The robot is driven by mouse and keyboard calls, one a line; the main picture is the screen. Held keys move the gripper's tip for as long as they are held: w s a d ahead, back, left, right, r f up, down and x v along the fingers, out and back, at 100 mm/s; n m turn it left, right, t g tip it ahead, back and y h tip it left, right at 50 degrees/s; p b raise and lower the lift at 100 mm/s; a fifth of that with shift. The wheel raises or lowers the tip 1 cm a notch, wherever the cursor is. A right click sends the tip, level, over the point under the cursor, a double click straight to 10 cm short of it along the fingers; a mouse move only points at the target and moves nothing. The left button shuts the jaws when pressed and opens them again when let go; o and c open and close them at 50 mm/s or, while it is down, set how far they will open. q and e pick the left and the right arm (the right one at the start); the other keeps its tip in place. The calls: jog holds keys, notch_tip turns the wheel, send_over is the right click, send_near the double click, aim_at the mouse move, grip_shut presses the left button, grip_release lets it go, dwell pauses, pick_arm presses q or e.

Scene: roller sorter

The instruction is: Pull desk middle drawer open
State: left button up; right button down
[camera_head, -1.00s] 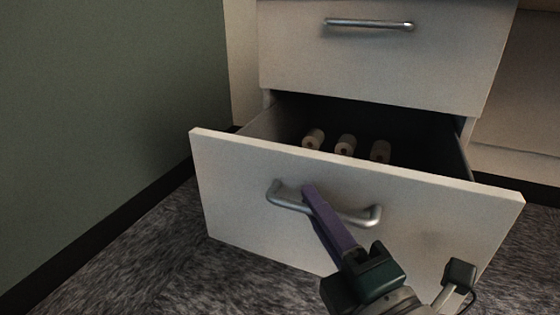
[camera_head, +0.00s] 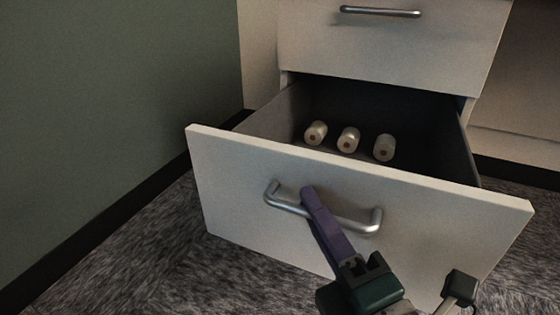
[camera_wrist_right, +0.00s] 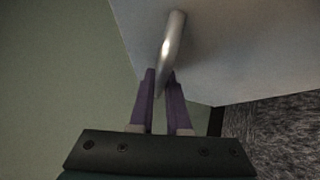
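The white desk drawer (camera_head: 225,185) is pulled well out from the desk, with its inside showing. Its silver bar handle (camera_head: 358,225) is on the front panel. My right gripper (camera_head: 308,192) has its purple fingers at the handle, over its left half. In the right wrist view, the handle (camera_wrist_right: 173,45) runs down between the two purple fingers of the gripper (camera_wrist_right: 160,80), which look closed around it. The left gripper is not in view.
Three pale rolls (camera_head: 348,140) lie inside the drawer. A closed drawer (camera_head: 395,45) with its own handle (camera_head: 380,12) is above. A green wall (camera_head: 110,90) stands close on the left. Grey carpet (camera_head: 130,250) lies below.

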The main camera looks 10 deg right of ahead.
jog(key=c, duration=1.2)
grip_release()
jog(key=shift+d, duration=0.1)
jog(key=shift+o, duration=0.2)
jog(key=p+v, duration=0.2)
jog(key=v, duration=0.8)
jog(key=shift+p, duration=0.35)
jog(key=shift+w+r, duration=0.1)
jog(key=shift+r, duration=0.05)
